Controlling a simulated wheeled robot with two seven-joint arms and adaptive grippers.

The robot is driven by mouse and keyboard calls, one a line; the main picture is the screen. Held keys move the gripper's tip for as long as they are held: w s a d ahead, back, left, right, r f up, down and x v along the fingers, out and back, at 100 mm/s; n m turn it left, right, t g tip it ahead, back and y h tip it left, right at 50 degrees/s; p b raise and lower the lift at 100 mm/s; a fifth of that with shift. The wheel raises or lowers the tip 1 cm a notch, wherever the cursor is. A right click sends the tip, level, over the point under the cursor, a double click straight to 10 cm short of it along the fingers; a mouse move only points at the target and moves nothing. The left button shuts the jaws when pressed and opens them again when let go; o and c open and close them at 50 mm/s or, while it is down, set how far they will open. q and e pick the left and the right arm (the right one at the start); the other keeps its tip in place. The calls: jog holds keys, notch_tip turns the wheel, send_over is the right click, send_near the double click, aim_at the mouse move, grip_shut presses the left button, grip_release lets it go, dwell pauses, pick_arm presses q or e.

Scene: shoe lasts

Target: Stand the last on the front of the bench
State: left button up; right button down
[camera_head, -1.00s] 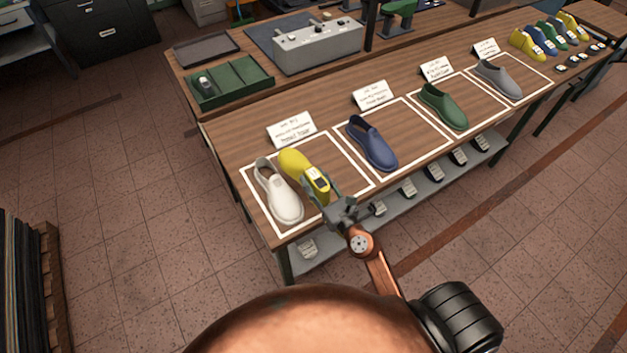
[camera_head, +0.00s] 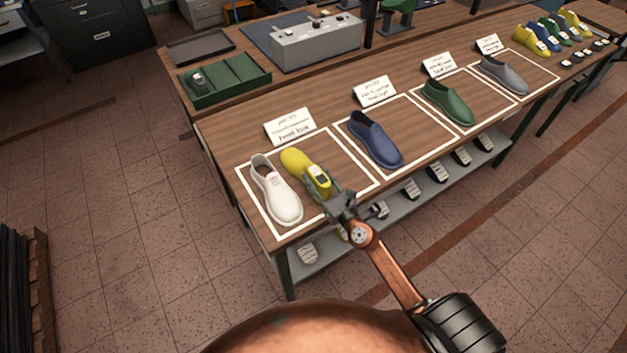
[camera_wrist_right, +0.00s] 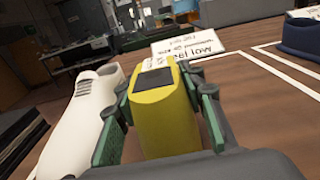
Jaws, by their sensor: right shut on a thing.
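The yellow last (camera_head: 299,164) lies at the front left of the bench (camera_head: 222,130), inside the leftmost white outline, to the right of a white shoe (camera_head: 276,188). My right gripper (camera_head: 325,188) is shut on its near end, which carries a dark label. In the right wrist view the last (camera_wrist_right: 163,115) sits between the two green finger pads (camera_wrist_right: 160,130), with the white shoe (camera_wrist_right: 82,120) at the left. I cannot tell whether the last touches the bench top. My left gripper is not in view.
A blue shoe (camera_head: 375,140), a green shoe (camera_head: 447,103) and a grey shoe (camera_head: 502,75) stand in outlines to the right, with cards behind. More coloured lasts (camera_head: 530,39) stand at the far right. A lower shelf (camera_head: 410,192) holds several items.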

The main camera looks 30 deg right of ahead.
jog(key=shift+r, duration=0.1)
jog(key=c, duration=1.7)
grip_release()
jog(key=shift+f, duration=0.3)
jog(key=shift+c, duration=0.2)
jog(key=o, duration=0.5)
